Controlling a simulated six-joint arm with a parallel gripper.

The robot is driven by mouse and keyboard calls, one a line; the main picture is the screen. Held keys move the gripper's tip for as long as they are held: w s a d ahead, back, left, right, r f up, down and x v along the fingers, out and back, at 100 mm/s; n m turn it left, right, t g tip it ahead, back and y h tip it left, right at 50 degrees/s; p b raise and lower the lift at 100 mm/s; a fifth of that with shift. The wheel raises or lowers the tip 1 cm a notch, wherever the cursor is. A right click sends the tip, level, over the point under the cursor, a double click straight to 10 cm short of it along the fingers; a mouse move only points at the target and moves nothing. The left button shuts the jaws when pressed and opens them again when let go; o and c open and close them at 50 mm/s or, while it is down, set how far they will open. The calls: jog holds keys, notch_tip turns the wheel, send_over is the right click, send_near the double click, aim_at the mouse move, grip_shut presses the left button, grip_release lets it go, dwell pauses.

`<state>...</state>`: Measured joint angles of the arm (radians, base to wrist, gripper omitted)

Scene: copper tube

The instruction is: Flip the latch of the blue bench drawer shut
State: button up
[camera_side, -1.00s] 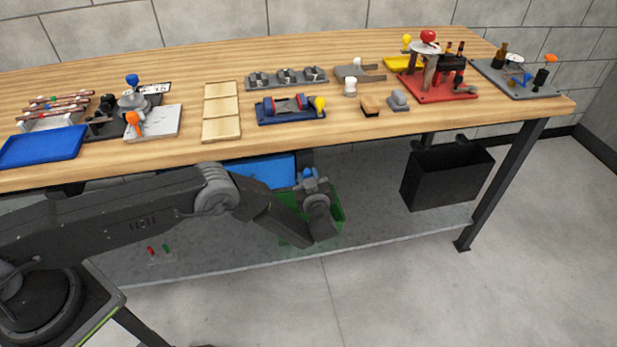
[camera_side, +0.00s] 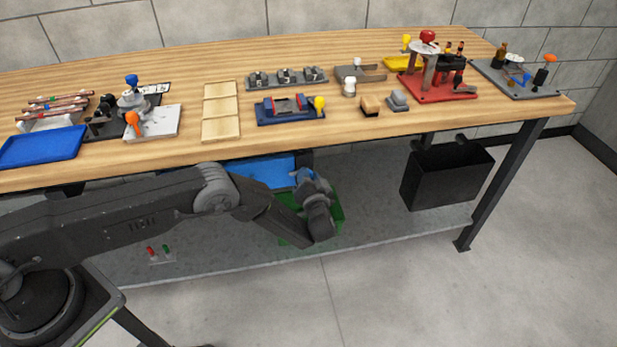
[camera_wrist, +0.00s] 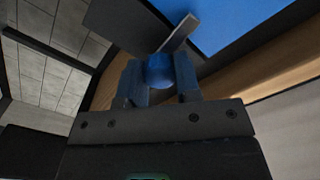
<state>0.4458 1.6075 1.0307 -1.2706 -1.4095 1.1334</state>
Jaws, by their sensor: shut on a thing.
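The blue bench drawer (camera_side: 268,172) hangs under the tabletop in the side view, and its blue face (camera_wrist: 238,22) fills the upper right of the wrist view. The latch shows in the wrist view as a grey lever (camera_wrist: 179,33) with a round blue knob (camera_wrist: 160,71). The lever lies slantwise, its far end over the edge of the blue face. My gripper (camera_wrist: 160,80) has its two fingers on either side of the knob and is shut on it. In the side view my gripper (camera_side: 304,178) is at the drawer's right end, where the latch is mostly hidden.
The wooden tabletop (camera_side: 350,130) is just above my gripper and carries several fixtures. A green bin (camera_side: 337,212) stands on the lower shelf behind my wrist. A black bin (camera_side: 445,180) is farther right. The shelf between them looks clear.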

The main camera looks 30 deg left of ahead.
jog(key=shift+m, duration=0.6)
jog(key=o, duration=0.9)
jog(key=v, duration=1.4)
jog(key=shift+w+a, duration=0.1)
